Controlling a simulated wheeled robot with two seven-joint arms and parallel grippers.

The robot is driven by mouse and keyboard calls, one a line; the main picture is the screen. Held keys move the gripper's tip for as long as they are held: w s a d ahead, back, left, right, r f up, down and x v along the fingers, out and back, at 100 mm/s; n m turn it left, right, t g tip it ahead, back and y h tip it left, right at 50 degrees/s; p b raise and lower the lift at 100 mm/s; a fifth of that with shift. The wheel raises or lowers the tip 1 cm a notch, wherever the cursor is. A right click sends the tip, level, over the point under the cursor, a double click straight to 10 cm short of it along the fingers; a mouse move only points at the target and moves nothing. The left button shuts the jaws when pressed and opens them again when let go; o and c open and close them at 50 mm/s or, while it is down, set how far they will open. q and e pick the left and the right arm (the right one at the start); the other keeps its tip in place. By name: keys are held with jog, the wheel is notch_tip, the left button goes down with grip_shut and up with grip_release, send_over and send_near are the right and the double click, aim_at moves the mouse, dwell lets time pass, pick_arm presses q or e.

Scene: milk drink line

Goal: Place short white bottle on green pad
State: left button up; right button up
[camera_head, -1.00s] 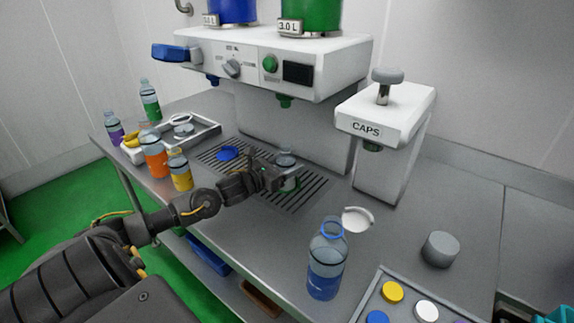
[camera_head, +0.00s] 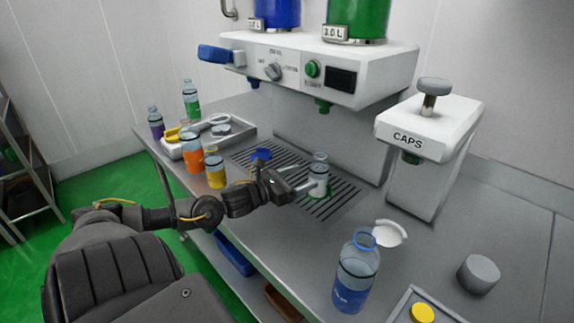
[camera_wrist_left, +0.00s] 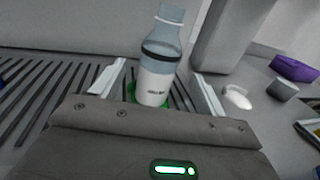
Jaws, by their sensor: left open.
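The short white bottle (camera_head: 319,174) stands upright on the green pad (camera_head: 325,192), on the slatted grate under the machine's green nozzle. It also shows in the left wrist view (camera_wrist_left: 157,82), with a dark band and clear neck, no cap visible; the green pad (camera_wrist_left: 131,92) shows at its base. My left gripper (camera_head: 307,181) is open on the near-left side of the bottle. In the left wrist view its two pale fingers are spread either side of the bottle, with visible gaps. My right gripper is not in view.
A blue pad (camera_head: 261,154) lies on the grate (camera_head: 340,200). Orange (camera_head: 193,155) and yellow (camera_head: 215,170) bottles stand left, near my forearm. A blue bottle (camera_head: 356,275) stands front right, beside a white curved piece (camera_head: 390,234). The caps machine (camera_head: 425,150) stands right.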

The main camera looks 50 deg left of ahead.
pick_arm(q)
jog(key=shift+v, duration=2)
jog(key=shift+s, duration=0.15)
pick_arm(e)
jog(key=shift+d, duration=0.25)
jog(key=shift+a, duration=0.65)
pick_arm(q)
jog(key=shift+r, duration=0.1)
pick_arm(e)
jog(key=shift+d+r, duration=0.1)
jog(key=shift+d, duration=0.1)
